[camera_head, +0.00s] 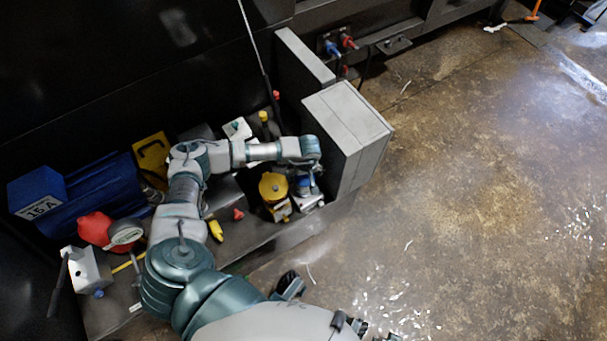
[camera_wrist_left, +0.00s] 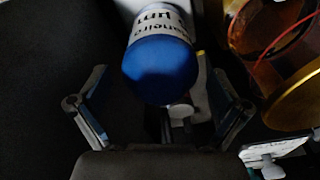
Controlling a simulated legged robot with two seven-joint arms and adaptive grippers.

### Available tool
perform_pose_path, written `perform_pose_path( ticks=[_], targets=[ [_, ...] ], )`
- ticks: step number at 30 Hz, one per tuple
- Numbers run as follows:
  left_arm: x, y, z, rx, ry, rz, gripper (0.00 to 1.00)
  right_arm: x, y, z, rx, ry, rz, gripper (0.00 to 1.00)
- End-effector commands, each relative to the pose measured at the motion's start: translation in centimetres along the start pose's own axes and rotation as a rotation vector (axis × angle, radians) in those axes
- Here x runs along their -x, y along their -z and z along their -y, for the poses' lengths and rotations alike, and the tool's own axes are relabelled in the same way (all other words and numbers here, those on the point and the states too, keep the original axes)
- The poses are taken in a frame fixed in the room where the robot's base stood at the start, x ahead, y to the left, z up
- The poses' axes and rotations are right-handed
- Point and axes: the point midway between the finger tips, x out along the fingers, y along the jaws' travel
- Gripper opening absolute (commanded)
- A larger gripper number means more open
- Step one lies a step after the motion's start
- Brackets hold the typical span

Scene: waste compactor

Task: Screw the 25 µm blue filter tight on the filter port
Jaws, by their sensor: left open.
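The blue filter (camera_wrist_left: 160,68) has a blue rounded end and a white band with dark lettering; only part of the lettering, "µm", reads clearly in the left wrist view. In the head view a small part of the blue filter (camera_head: 303,186) shows below the end of my left arm, by the grey box. My left gripper (camera_wrist_left: 160,78) is open, with one finger on each side of the blue end; I cannot tell whether they touch it. In the head view my left gripper (camera_head: 308,172) is mostly hidden by its own wrist. The filter port cannot be made out.
A yellow round housing (camera_head: 272,187) stands close left of the gripper; its open lid (camera_wrist_left: 296,100) shows in the wrist view. A grey box (camera_head: 352,125) stands close on the right. A red item (camera_head: 95,229) and blue box (camera_head: 38,193) are far left. The floor right is clear.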

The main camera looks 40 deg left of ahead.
Motion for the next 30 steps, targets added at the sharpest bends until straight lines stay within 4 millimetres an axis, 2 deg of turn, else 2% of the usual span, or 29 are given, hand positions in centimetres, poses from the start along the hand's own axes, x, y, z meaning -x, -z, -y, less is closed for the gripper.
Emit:
perform_pose_path(
  ticks=[3,8,15,23,30],
  targets=[
    [0.3,0.1,-0.1,0.159,0.017,0.002,1.00,0.8,0.4,0.0,0.000,-0.001,-0.008,0.40],
    [0.2,0.1,0.0,0.279,0.034,0.004,1.00,1.1,0.6,-0.1,0.000,-0.002,-0.011,0.40],
    [0.3,0.1,0.0,0.623,0.077,0.011,1.00,2.4,1.1,-0.1,0.000,-0.004,-0.023,0.40],
    [0.0,0.0,0.1,0.669,0.084,0.012,1.00,2.3,1.1,-0.1,0.000,-0.004,-0.022,0.40],
    [0.1,0.0,0.1,0.668,0.083,0.012,0.42,2.3,1.1,-0.1,0.000,-0.004,-0.022,0.40]
  ],
)
